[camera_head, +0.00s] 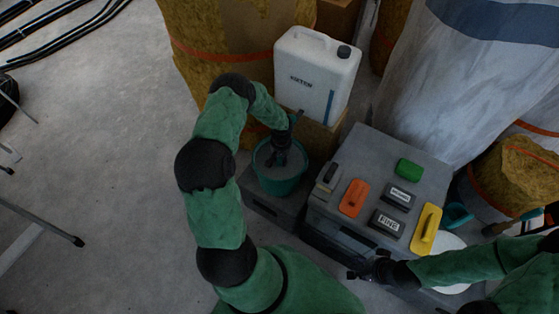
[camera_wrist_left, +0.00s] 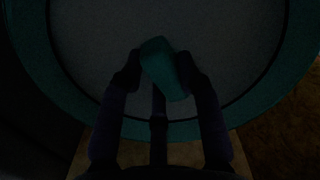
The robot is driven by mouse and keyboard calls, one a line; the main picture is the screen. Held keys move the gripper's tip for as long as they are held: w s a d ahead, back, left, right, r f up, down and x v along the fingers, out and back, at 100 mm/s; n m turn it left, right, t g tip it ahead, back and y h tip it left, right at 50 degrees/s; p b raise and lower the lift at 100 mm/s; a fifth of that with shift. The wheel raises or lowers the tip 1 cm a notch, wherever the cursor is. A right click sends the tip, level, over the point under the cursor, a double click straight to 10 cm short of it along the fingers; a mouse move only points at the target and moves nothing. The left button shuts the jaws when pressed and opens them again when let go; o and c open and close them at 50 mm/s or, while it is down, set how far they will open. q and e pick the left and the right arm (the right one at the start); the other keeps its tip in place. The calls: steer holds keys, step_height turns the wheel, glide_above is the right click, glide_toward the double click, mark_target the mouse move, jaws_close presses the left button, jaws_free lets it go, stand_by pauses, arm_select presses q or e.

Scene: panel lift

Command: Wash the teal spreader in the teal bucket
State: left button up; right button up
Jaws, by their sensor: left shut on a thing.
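The teal bucket (camera_head: 280,187) stands on a low dark box, left of the grey tool case, in the head view. Its teal rim (camera_wrist_left: 289,60) and grey inside fill most of the dark left wrist view. My left gripper (camera_head: 281,157) reaches down into the bucket's mouth from above. In the left wrist view it is shut on the teal spreader (camera_wrist_left: 162,68), which shows as a teal block between the fingertips, over the grey inside. Whether the spreader touches the contents I cannot tell. My right gripper (camera_head: 368,271) is off the case's front edge, apart from the tools; its jaw opening is unclear.
The grey case (camera_head: 350,150) holds an orange float (camera_head: 354,198), a yellow float (camera_head: 426,228), a green block (camera_head: 409,168) and dark labelled blocks. A white jerrycan (camera_head: 310,75) stands behind the bucket. Insulation rolls stand behind. Floor at left is mostly clear.

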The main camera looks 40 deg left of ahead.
arm_select(q)
steer(key=shift+r, duration=0.15)
steer(key=shift+r+p, duration=2.9)
steer(key=shift+r, duration=1.8)
arm_select(e)
step_height(320, 180, up, 6)
steer(key=shift+f, duration=0.15)
